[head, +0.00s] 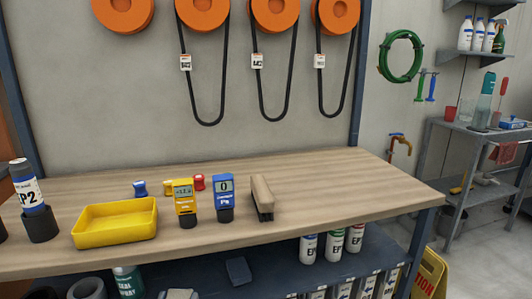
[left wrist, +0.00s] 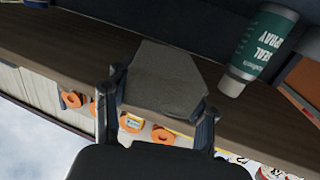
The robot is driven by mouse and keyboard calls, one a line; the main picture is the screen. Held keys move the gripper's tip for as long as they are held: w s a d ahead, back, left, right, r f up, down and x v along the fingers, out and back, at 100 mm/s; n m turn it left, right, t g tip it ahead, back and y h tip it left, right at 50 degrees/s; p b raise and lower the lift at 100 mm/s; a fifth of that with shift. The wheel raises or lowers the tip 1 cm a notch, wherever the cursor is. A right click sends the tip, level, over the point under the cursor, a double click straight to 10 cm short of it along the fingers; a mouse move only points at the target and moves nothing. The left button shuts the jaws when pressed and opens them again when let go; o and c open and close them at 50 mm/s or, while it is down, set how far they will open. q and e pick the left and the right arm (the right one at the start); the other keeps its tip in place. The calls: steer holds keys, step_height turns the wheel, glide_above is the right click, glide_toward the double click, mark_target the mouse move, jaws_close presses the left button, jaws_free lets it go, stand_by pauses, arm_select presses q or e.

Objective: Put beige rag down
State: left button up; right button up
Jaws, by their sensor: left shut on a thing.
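The beige rag (left wrist: 165,78) is a flat, grey-beige folded piece between the two fingers of my left gripper (left wrist: 160,92) in the left wrist view. The gripper is shut on it. In the head view a pale edge of the rag (head: 180,294) shows at the bottom, by the lower blue shelf (head: 275,262) under the workbench. The teal spray can (left wrist: 262,45) stands close beside the rag. I cannot tell whether the rag touches the shelf. My right gripper is in neither view.
A dark folded cloth (head: 238,271) lies on the lower shelf, right of the rag. White bottles (head: 333,245) stand farther right. The shelf is open between cloth and bottles.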

arm_select(q)
steer(key=s+r+p, duration=1.4)
steer(key=r+p, duration=0.4)
steer(key=shift+s+d+h+p, duration=0.15)
steer(key=shift+h+p, duration=0.15)
steer(key=shift+p, duration=0.1)
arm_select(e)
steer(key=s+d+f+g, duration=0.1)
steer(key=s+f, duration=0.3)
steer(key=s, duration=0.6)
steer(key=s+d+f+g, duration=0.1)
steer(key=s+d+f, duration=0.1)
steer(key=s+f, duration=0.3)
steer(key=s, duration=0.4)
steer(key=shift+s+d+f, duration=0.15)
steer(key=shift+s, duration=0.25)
